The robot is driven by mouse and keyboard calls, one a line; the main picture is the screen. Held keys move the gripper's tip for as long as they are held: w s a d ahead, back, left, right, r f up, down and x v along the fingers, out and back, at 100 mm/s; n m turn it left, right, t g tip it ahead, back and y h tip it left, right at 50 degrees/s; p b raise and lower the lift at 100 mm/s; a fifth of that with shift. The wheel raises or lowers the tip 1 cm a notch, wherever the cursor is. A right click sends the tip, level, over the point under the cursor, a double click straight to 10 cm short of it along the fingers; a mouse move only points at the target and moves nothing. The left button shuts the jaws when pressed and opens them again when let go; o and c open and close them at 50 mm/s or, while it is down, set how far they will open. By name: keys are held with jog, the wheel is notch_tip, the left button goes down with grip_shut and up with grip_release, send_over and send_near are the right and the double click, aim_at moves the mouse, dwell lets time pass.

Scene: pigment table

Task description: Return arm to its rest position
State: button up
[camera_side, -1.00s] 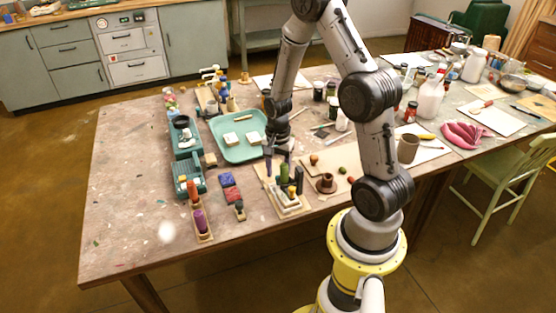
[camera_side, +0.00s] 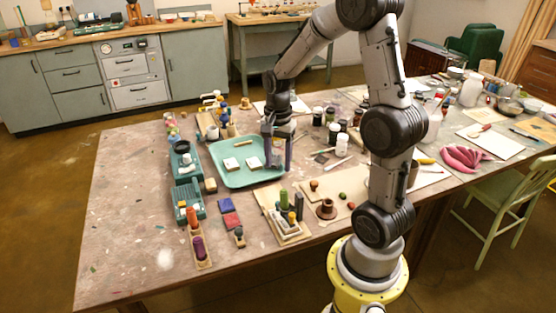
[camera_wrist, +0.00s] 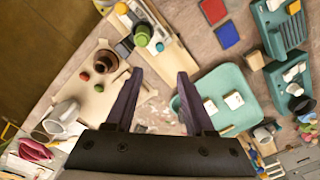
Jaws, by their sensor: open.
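My gripper (camera_side: 277,153) is above the right edge of the teal tray (camera_side: 225,180) in the side view. In the wrist view its two dark fingers (camera_wrist: 156,98) are apart with nothing between them. The tray also shows in the wrist view (camera_wrist: 247,112), to the right of the fingers, with two pale blocks (camera_wrist: 222,104) on it. My arm rises from the yellow base at the right and bends over the table (camera_side: 130,210).
A wooden holder with upright pieces (camera_side: 290,228) stands in front of the tray. Teal racks (camera_side: 188,205) stand to its left. Dark jars (camera_side: 333,130) stand to the right, a pink cloth (camera_side: 462,158) farther right. The table's left part is mostly clear.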

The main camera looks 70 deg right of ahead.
jog(key=shift+a, duration=0.1)
jog(key=s+a+r+n+t, duration=0.2)
jog(key=a+r+n+t, duration=0.3)
jog(key=a+r, duration=0.75)
jog(key=s+a+n, duration=0.4)
jog(key=s+n, duration=0.6)
jog(key=n, duration=0.3)
jog(key=shift+a+r+t, duration=0.15)
jog(key=shift+t, duration=0.15)
